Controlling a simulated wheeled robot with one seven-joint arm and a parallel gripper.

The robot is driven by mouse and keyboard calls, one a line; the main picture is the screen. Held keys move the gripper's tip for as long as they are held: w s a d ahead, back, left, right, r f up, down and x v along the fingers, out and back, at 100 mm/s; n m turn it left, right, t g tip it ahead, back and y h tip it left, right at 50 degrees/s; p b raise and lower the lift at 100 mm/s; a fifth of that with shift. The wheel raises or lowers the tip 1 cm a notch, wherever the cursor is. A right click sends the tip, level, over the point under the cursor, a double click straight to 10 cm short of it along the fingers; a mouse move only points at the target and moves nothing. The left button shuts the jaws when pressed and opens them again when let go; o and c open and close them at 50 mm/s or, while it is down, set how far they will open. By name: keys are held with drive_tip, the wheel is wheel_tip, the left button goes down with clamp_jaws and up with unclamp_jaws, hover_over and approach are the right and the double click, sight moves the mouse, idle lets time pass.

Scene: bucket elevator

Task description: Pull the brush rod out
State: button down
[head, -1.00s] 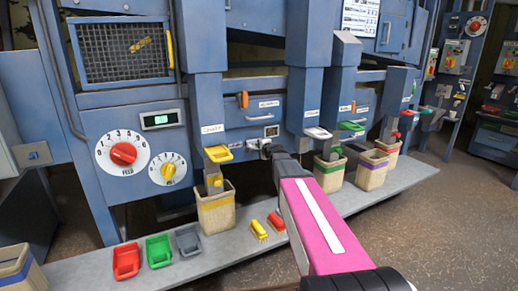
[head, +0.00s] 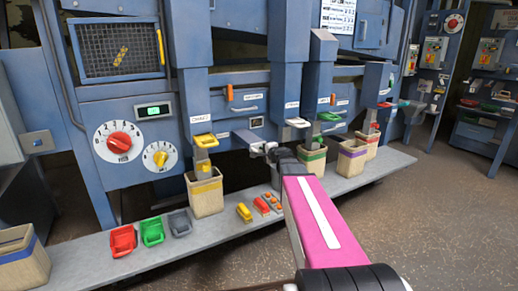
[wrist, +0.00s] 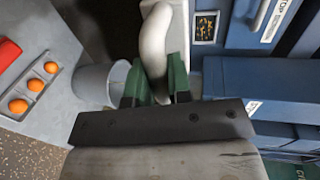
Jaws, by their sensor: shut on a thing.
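The brush rod (head: 243,137) shows in the head view as a short grey bar between the blue machine front and my gripper (head: 264,149). In the wrist view its pale, curved handle (wrist: 154,42) sits between the green fingertips of my gripper (wrist: 155,88), which is shut on it. My gripper is a little in front of the machine, above the grey ledge. The rod's far end is hidden, so I cannot tell how much of it is still inside.
A small window (head: 256,122) is beside the rod. A yellow-banded bucket (head: 206,195) stands left of my gripper, a green-banded one (head: 311,162) to the right. Red and yellow scoops and a tray with orange balls (head: 272,201) lie on the ledge (head: 205,240). Floor in front is clear.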

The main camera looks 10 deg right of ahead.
drive_tip(key=shift+s+d, duration=0.15)
drive_tip(key=shift+s, duration=0.35)
drive_tip(key=c, duration=1.1)
unclamp_jaws()
drive_tip(key=shift+o, duration=0.2)
drive_tip(key=v, duration=1.1)
drive_tip(key=shift+f, duration=0.1)
